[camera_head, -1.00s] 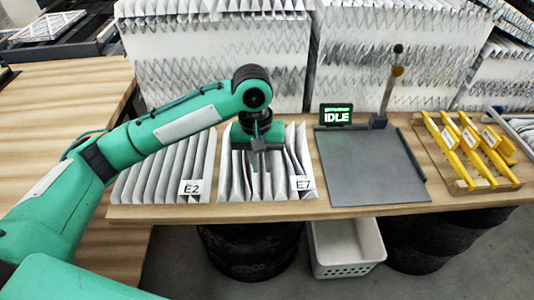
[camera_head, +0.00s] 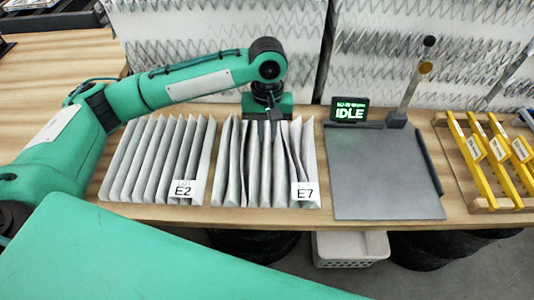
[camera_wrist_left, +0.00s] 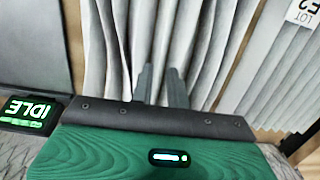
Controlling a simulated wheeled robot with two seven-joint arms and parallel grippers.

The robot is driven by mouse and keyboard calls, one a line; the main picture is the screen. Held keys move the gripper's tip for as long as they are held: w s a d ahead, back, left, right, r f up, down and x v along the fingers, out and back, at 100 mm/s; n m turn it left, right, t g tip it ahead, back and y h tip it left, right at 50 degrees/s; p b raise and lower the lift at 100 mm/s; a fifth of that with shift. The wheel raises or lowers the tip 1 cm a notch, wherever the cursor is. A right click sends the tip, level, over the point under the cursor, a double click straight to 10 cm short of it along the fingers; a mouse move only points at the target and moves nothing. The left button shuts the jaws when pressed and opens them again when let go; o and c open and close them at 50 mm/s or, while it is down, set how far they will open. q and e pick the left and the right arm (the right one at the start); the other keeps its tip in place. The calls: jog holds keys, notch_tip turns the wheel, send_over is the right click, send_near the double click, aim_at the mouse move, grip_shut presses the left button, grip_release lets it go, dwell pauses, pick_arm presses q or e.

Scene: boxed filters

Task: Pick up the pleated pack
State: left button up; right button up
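Two white pleated packs lie side by side on the wooden table in the head view: one with an E2 tag (camera_head: 155,160) on the left, one with an E7 tag (camera_head: 262,175) to its right. My left gripper (camera_head: 272,124) is over the far edge of the E7 pack, pointing down. In the left wrist view its two grey fingers (camera_wrist_left: 161,82) stand a small gap apart, in front of the E7 pack's pleats (camera_wrist_left: 120,40). I see nothing held between them. Whether the fingertips touch the pleats is unclear. The E2 pack (camera_wrist_left: 275,70) shows at right there. My right gripper is not in view.
A grey plate (camera_head: 385,175) with an IDLE display (camera_head: 349,111) and a post stands right of the E7 pack. A rack with yellow bars (camera_head: 478,160) is at far right. A white basket (camera_head: 350,247) is below the table edge. Large pleated panels stand behind.

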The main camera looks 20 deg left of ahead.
aim_at(267, 153)
pick_arm(q)
jog(key=shift+f, duration=1)
jog(key=shift+s+f+p, duration=0.2)
jog(key=shift+f+p, duration=0.15)
jog(key=shift+f, duration=0.25)
jog(key=f, duration=0.3)
jog(key=shift+s+f+p, duration=0.25)
jog(key=shift+s+p, duration=0.1)
jog(key=shift+p, duration=0.05)
jog(key=shift+f, duration=0.25)
jog(key=shift+d+f, duration=0.1)
grip_shut()
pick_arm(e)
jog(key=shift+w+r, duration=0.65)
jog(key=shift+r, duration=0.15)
